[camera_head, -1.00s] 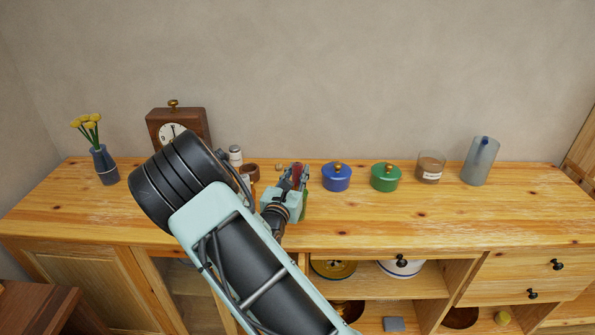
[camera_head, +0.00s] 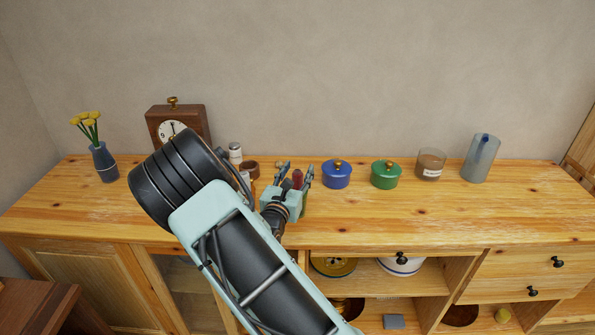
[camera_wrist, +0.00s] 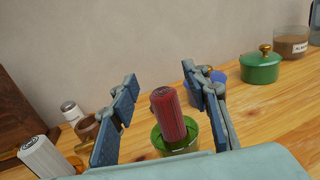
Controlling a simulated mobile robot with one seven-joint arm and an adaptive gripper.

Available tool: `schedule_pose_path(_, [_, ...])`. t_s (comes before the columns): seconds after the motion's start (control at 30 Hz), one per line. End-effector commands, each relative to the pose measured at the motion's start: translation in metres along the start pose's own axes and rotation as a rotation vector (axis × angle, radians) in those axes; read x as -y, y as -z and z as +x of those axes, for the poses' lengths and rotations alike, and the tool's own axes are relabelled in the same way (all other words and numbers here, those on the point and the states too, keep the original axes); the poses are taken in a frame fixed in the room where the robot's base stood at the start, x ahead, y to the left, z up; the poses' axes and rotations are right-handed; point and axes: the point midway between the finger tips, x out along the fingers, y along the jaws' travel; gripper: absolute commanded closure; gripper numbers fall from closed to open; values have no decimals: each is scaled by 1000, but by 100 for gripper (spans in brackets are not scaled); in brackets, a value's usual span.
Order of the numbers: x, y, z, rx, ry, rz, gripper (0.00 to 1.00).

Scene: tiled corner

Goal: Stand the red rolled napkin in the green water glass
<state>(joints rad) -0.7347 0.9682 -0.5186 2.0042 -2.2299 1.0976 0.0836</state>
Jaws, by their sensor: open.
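The red rolled napkin (camera_wrist: 168,115) stands upright, its lower end inside the green water glass (camera_wrist: 160,143) in the wrist view. In the head view the napkin (camera_head: 297,178) shows between my fingers, and the glass is mostly hidden behind my gripper. My gripper (camera_head: 295,170) is open, one finger on each side of the napkin. In the wrist view there is a gap between the napkin and each finger. The glass's lower part is hidden by my gripper's body.
A shaker (camera_head: 235,153) and brown cup (camera_head: 250,168) are close on the left. The wooden top's front right is clear.

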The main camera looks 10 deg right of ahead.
Motion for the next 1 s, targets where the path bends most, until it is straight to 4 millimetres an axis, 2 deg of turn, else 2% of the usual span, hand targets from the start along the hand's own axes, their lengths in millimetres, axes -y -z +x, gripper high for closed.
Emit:
schedule_pose_path(0.17, [-2, 0, -24, -2, -3, 1, 57])
schedule_pose_path(0.4, [-2, 0, -76, -1, -4, 0, 57])
schedule_pose_path(0.6, [-1, 0, -107, -2, -3, 1, 57])
schedule_pose_path(0.77, [0, 0, -117, 0, 0, 0, 57])
schedule_pose_path(1.0, [0, 0, -118, 0, 0, 0, 57])
